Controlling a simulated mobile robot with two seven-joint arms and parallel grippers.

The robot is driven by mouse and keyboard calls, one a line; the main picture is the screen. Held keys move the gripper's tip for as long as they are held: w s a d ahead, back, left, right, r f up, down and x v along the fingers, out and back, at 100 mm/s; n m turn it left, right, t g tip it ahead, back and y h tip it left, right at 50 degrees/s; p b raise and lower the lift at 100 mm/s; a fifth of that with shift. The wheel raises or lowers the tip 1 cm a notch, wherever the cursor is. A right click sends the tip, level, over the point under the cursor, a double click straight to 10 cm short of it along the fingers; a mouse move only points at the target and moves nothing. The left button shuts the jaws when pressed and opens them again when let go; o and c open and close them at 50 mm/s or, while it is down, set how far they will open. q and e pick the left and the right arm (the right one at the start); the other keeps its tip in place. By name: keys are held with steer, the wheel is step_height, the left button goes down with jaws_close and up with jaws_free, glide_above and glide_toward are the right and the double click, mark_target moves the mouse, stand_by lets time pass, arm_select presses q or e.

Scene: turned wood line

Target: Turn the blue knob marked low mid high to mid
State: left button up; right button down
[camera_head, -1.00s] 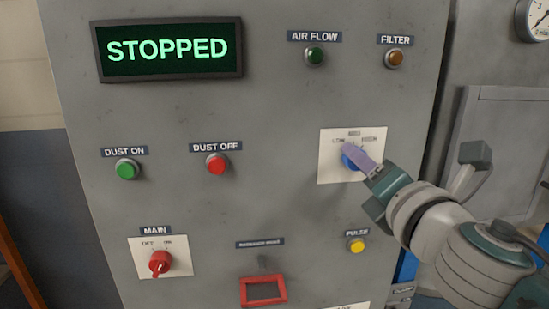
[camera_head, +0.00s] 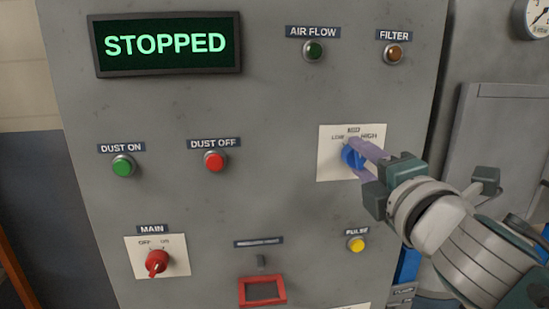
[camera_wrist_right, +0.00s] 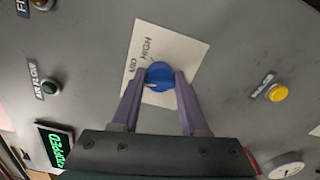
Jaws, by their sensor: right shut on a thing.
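The blue knob (camera_head: 352,156) sits on a white plate (camera_head: 329,170) marked low, mid and high, on the grey panel. My right gripper (camera_head: 362,160) is at the knob, its purple fingers on either side of it and shut on it. The right wrist view shows the knob (camera_wrist_right: 160,75) between the two fingertips (camera_wrist_right: 161,82), with the plate (camera_wrist_right: 178,37) behind it. The low label is partly blurred in the head view. I cannot tell exactly which mark the knob points to. My left gripper is out of view.
A display (camera_head: 167,46) reads STOPPED. The panel also has a green button (camera_head: 123,166), a red button (camera_head: 214,161), a yellow pulse button (camera_head: 356,244) and a red main switch (camera_head: 157,262). A red frame (camera_head: 262,290) is low in the middle.

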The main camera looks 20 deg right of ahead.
steer(key=shift+m, duration=1.2)
steer(key=shift+c, duration=2.1)
jaws_free()
steer(key=shift+s, duration=0.1)
steer(key=b+v, duration=0.2)
steer(key=v, duration=0.7)
steer(key=shift+s+a, duration=0.2)
steer(key=shift+s, duration=0.15)
